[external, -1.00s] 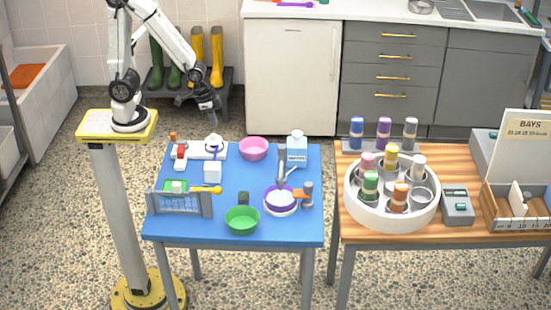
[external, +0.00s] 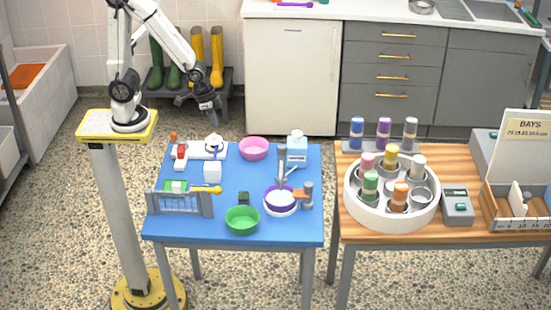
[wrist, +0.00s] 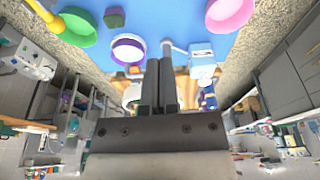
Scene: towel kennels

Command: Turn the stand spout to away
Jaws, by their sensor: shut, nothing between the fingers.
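The grey stand (external: 282,165) rises at the back edge of the purple-and-white bowl (external: 281,201) on the blue table, with a pale arm slanting from it; which way its spout points is too small to tell. A second grey post (external: 308,190) with an orange-brown side piece stands at the bowl's right. In the wrist view the bowl (wrist: 128,49) lies ahead and left of my fingers, with a pale grey bar (wrist: 176,46) to its right. My gripper (external: 208,117) is shut and empty, raised in the air behind the table and well apart from the stand; its fingers (wrist: 158,65) are together.
A carton (external: 297,150), pink bowl (external: 253,148), green bowl (external: 242,219), dark block (external: 243,197), white box (external: 212,172) and grey gate (external: 182,203) share the blue table (external: 235,175). A wooden table (external: 460,232) with a round white carousel (external: 392,218) stands at right.

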